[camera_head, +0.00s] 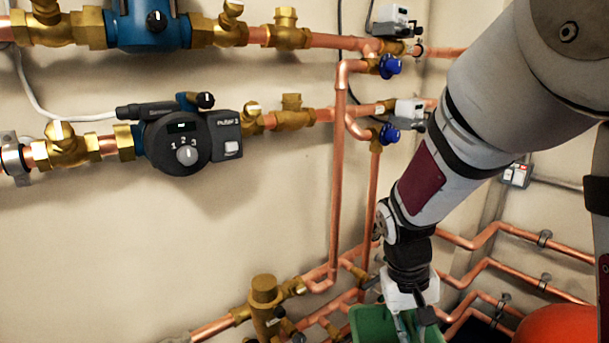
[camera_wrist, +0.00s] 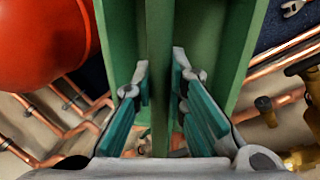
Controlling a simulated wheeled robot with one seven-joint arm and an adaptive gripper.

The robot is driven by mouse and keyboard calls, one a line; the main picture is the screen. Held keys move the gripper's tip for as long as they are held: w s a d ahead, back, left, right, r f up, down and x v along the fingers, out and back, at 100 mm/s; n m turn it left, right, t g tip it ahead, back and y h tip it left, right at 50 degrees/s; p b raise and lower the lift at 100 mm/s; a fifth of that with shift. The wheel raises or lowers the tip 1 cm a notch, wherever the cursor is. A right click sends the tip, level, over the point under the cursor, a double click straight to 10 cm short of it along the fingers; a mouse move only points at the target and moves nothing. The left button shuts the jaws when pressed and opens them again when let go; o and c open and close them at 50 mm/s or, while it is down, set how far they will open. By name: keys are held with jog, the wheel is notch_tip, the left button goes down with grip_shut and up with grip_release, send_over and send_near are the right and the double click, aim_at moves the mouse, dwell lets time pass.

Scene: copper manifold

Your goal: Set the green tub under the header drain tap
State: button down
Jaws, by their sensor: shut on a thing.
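The green tub (camera_head: 372,322) is at the bottom edge of the head view, mostly cut off by the frame. In the wrist view, the tub (camera_wrist: 222,45) fills the upper middle. My gripper (camera_head: 408,322) points down at the tub. In the wrist view, the teal fingers of my gripper (camera_wrist: 160,88) are shut on a narrow upright green part of the tub, one on each side. The tub's base and what is under it are hidden. Brass fittings (camera_head: 265,300) sit low on the pipework left of the tub. I cannot tell which is the header drain tap.
Copper pipes (camera_head: 338,170) run along the wall and low behind the tub. A black pump (camera_head: 185,143) and blue-handled valves (camera_head: 389,66) are on the wall. A red rounded vessel (camera_head: 560,325) stands at lower right. A wrench (camera_wrist: 292,8) lies on a dark surface.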

jog(key=shift+w+r, duration=0.15)
jog(key=shift+r, duration=0.1)
jog(key=r+p, duration=0.2)
jog(key=p, duration=0.1)
jog(key=w+r+p, duration=0.1)
jog(key=r+p, duration=0.1)
jog(key=p, duration=0.1)
jog(key=r+p, duration=0.3)
jog(key=shift+w+a, duration=0.15)
jog(key=shift+w, duration=0.1)
jog(key=s+r+p, duration=0.2)
jog(key=r+p, duration=0.6)
jog(key=p, duration=0.5)
jog(key=s+r+p, duration=0.2)
jog(key=r+p, duration=0.7)
jog(key=p, duration=0.3)
jog(key=shift+r+p, duration=0.2)
jog(key=shift+p, duration=0.2)
jog(key=shift+f, duration=0.15)
